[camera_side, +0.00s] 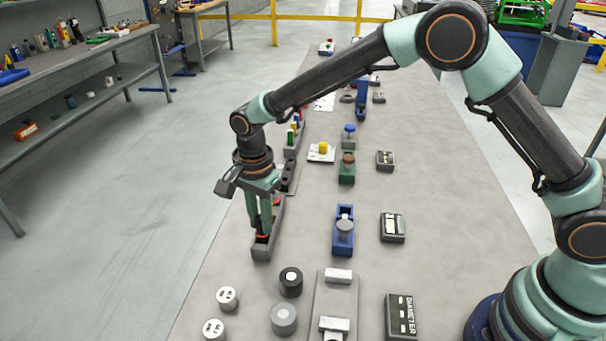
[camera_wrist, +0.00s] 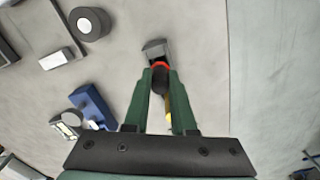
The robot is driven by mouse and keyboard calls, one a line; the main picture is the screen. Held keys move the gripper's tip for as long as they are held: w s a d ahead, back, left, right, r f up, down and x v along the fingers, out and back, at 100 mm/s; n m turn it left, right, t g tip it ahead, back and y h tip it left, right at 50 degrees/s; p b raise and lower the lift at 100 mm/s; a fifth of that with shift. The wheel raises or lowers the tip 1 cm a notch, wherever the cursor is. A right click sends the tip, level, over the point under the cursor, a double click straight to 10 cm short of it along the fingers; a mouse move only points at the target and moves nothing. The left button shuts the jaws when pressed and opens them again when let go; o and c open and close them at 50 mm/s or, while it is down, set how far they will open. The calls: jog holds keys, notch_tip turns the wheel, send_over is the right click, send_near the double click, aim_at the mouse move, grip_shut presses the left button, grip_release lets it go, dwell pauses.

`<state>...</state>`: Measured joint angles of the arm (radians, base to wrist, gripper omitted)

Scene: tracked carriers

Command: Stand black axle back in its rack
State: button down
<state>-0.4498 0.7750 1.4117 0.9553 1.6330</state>
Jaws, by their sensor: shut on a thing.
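My gripper (camera_wrist: 162,70) points down over a grey rack (camera_side: 262,252) in the side view. Its green fingers are shut on a dark, round-topped piece (camera_wrist: 159,82), which looks like the black axle. Red shows at the fingertips, and a strip of yellow lies behind the fingers in the wrist view. The near end of the rack also shows just beyond the fingertips in the wrist view (camera_wrist: 153,46). The fingers hide most of the axle and the rack's slots, so I cannot tell whether the axle's lower end is inside a slot.
A black round part (camera_side: 291,282) and a grey one (camera_side: 284,318) stand in front of the rack. A blue holder (camera_side: 343,243) stands to its right. Further racks (camera_side: 289,176) line up behind. The bench between the rack and blue holder is clear.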

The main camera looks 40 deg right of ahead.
jog(key=shift+f, duration=0.4)
jog(key=shift+c, duration=0.9)
grip_release()
jog(key=shift+r, duration=3.45)
jog(key=shift+r, duration=0.1)
